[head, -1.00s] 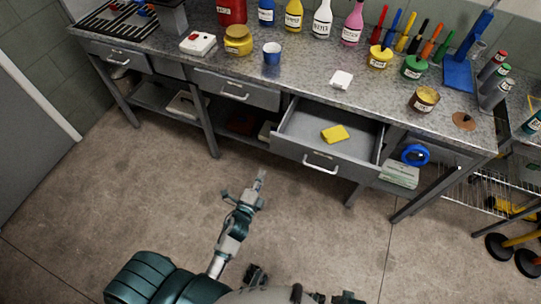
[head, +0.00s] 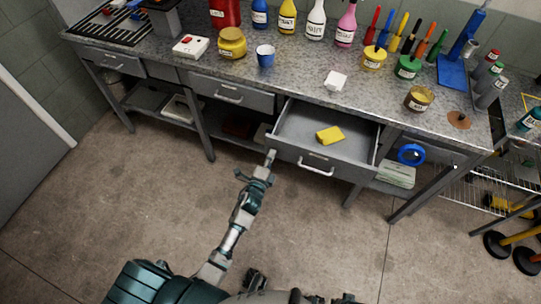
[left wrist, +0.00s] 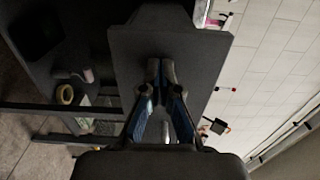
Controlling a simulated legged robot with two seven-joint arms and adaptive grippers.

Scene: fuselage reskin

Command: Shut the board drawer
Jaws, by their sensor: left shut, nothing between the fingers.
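The board drawer (head: 349,173) stands pulled out from under the workbench. It is grey, with a pale bar handle (head: 316,166) on its front and a yellow block (head: 330,135) lying inside. My left gripper (head: 271,154) is shut and empty, with its tips at the left end of the drawer front. In the left wrist view, the closed fingers (left wrist: 161,68) point at a large dark panel (left wrist: 138,55), which looks like the drawer front. I cannot tell whether the tips touch it.
The workbench top (head: 297,85) holds bottles, jars, a blue cup (head: 265,56) and a white block (head: 336,80). Another drawer (head: 231,92) to the left is shut. A wire shelf rack (head: 468,190) stands at the right. The floor in front is clear.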

